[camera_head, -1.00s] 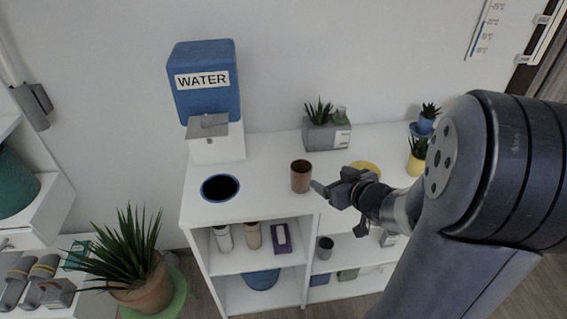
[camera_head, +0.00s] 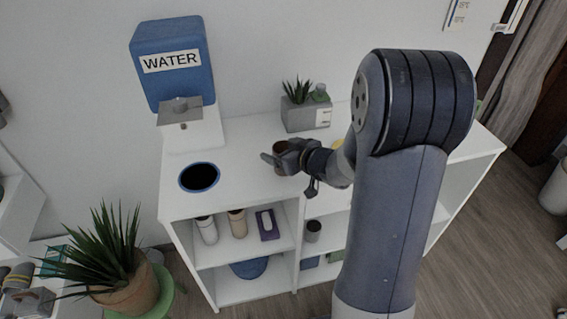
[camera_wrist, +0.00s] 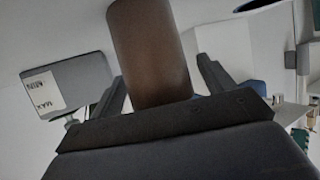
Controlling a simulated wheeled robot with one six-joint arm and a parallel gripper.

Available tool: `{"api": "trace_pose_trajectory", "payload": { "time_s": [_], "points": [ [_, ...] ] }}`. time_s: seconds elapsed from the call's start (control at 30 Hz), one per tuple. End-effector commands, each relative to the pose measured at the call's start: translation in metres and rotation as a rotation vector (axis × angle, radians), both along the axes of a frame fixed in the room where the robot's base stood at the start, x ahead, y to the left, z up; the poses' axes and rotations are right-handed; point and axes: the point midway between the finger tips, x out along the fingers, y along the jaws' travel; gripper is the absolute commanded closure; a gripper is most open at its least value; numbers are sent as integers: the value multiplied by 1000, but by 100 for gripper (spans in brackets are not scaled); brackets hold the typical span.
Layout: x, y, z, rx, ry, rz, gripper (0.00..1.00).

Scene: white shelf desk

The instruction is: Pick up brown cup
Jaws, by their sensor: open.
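The brown cup (camera_head: 281,149) stands on the top of the white shelf desk, and my gripper hides most of it in the head view. In the wrist view the brown cup (camera_wrist: 150,50) fills the upper middle, between the two fingers. My gripper (camera_head: 279,160) is at the cup in the head view, with its fingers spread. In the wrist view my gripper (camera_wrist: 160,90) has one finger on each side of the cup, and a gap shows beside the cup on the right. Whether the left finger touches the cup I cannot tell.
The white desk top (camera_head: 240,150) is clear left of the cup. A blue water dispenser (camera_head: 172,75) stands at the back left, by a blue-rimmed hole (camera_head: 199,177). A grey planter (camera_head: 305,112) is behind the cup. A potted plant (camera_head: 125,275) stands at the left front.

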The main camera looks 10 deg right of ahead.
Motion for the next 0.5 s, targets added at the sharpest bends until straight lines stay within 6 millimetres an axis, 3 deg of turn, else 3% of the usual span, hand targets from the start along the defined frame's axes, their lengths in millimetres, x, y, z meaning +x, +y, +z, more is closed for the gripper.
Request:
{"api": "trace_pose_trajectory", "payload": {
  "time_s": [0.1,0.37,0.5],
  "points": [
    [9,4,-4,-1,0,0,23],
    [10,5,-4,-1,1,-1,23],
    [10,4,-4,0,0,-1,35]
  ]
}}
